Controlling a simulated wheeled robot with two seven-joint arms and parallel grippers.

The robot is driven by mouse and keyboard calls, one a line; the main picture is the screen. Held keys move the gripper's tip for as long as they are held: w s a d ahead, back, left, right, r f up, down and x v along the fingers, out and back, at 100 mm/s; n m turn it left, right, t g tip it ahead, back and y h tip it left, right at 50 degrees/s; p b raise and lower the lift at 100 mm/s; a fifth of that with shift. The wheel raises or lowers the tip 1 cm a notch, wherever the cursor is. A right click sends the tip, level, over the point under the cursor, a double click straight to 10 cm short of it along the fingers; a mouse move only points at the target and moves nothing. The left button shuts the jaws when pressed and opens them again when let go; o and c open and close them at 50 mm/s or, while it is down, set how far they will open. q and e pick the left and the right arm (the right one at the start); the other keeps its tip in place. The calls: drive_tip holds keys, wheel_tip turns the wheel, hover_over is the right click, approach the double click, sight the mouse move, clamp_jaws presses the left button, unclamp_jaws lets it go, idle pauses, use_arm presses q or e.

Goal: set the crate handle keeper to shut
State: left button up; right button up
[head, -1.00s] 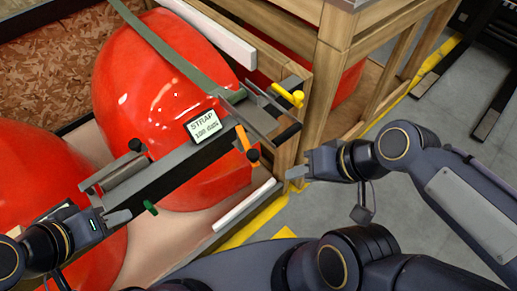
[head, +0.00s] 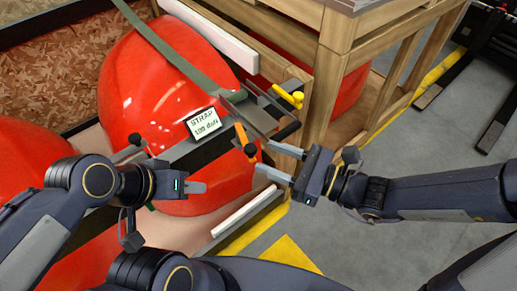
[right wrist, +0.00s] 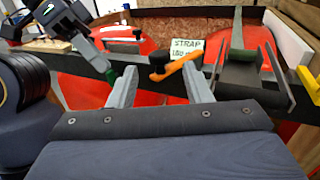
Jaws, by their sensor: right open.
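I cannot tell whether this lever or the yellow handle (head: 288,96) at the bar's far right end is the crate handle keeper. My right gripper (head: 266,159) is open, its fingertips just right of the knob.
Large red nosecones (head: 165,85) fill the wooden crate behind the bar. A green strap (head: 165,45) runs over one. White strips (head: 248,208) lie along the crate edges. Another wooden crate frame (head: 335,40) stands behind right. Grey floor (head: 400,160) is open at the right.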

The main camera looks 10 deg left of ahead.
sight(251, 147)
drive_tip(key=x, duration=0.5)
drive_tip(key=shift+a, duration=0.3)
clamp_jaws()
drive_tip(key=shift+w, duration=0.1)
